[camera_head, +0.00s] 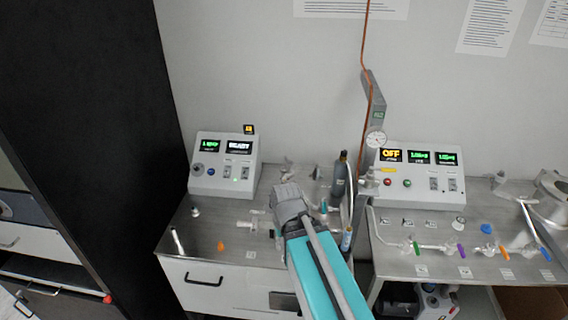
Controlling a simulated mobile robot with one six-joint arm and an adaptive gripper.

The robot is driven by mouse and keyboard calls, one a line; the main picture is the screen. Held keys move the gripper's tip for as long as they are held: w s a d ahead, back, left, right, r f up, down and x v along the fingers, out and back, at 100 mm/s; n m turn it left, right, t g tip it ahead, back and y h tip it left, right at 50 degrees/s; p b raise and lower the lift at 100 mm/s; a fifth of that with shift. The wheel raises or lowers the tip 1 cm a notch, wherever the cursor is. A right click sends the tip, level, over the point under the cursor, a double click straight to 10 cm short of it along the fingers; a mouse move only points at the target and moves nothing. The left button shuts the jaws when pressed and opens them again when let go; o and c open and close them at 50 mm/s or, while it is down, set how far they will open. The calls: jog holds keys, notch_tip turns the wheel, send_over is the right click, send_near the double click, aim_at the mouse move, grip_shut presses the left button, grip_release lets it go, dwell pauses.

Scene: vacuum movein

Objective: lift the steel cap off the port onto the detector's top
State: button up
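The console that I take to be the detector (214,182) is a light grey box with two lit displays and a few knobs. It stands at the back of the left bench. Its top carries a small black unit with a yellow light near the right end. I cannot pick out the steel cap or the port for certain. A small pale fitting (195,211) stands on the bench in front of the console. My gripper (290,200) is over the bench, right of the console and apart from it. Its fingers are hidden behind the wrist, so their opening does not show.
Glass fittings and a dark bottle (339,178) stand right of my gripper, near a tall grey column with a gauge (376,140). An orange piece (220,246) lies near the front. Another console (422,186) and valved glassware fill the right bench. A black panel (105,110) borders the left.

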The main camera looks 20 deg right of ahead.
notch_tip(320, 180, up, 5)
jog(key=p, duration=0.4)
jog(key=shift+r, duration=0.1)
jog(key=shift+o, duration=0.3)
